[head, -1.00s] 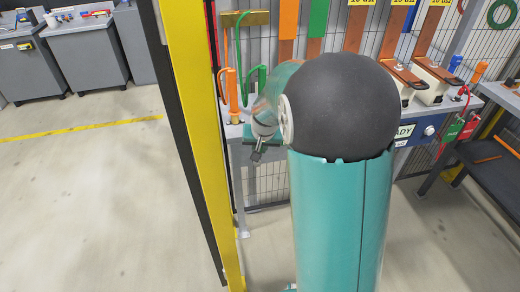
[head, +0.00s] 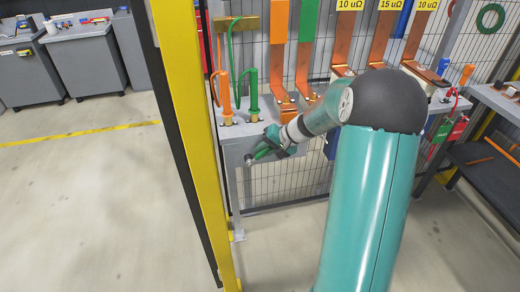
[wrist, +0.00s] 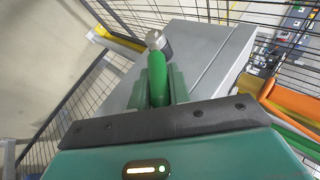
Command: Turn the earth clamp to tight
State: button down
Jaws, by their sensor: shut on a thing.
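My gripper (head: 270,148) is at the front edge of the grey bench, below two upright handles. In the wrist view my gripper (wrist: 156,90) is shut on a green handle (wrist: 157,72), which looks like the earth clamp's. The handle points away from my palm and ends at a round silver knob (wrist: 154,38). In the head view the silver end (head: 249,159) shows just left of the jaws, by the bench's front face. My wrist and jaws hide part of the clamp. Whether it is tight or loose cannot be told.
An orange upright handle (head: 225,95) and a green upright handle (head: 252,92) stand on the bench (head: 238,143). Copper bars (head: 305,70) rise behind them before a mesh fence. A yellow post (head: 190,120) stands close left. Open floor lies beyond it.

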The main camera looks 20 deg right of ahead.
jog(key=f+t+y, duration=0.1)
jog(key=y, duration=0.1)
jog(key=d+f+m+y, duration=0.1)
jog(key=y, duration=0.1)
jog(key=d+f+m+t+y, duration=0.1)
jog(key=f+y, duration=0.1)
jog(key=shift+s+t+y, duration=0.2)
jog(key=shift+t+y, duration=0.1)
jog(key=shift+f+t+y, duration=0.4)
jog(key=shift+f+y, duration=0.05)
jog(key=shift+y, duration=0.15)
jog(key=c, duration=1.3)
grip_release()
jog(key=shift+f, duration=0.1)
jog(key=f+v, duration=0.1)
jog(key=v, duration=1.2)
jog(key=shift+s+d+r, duration=0.15)
jog(key=shift+d+r, duration=0.2)
jog(key=shift+r, duration=0.1)
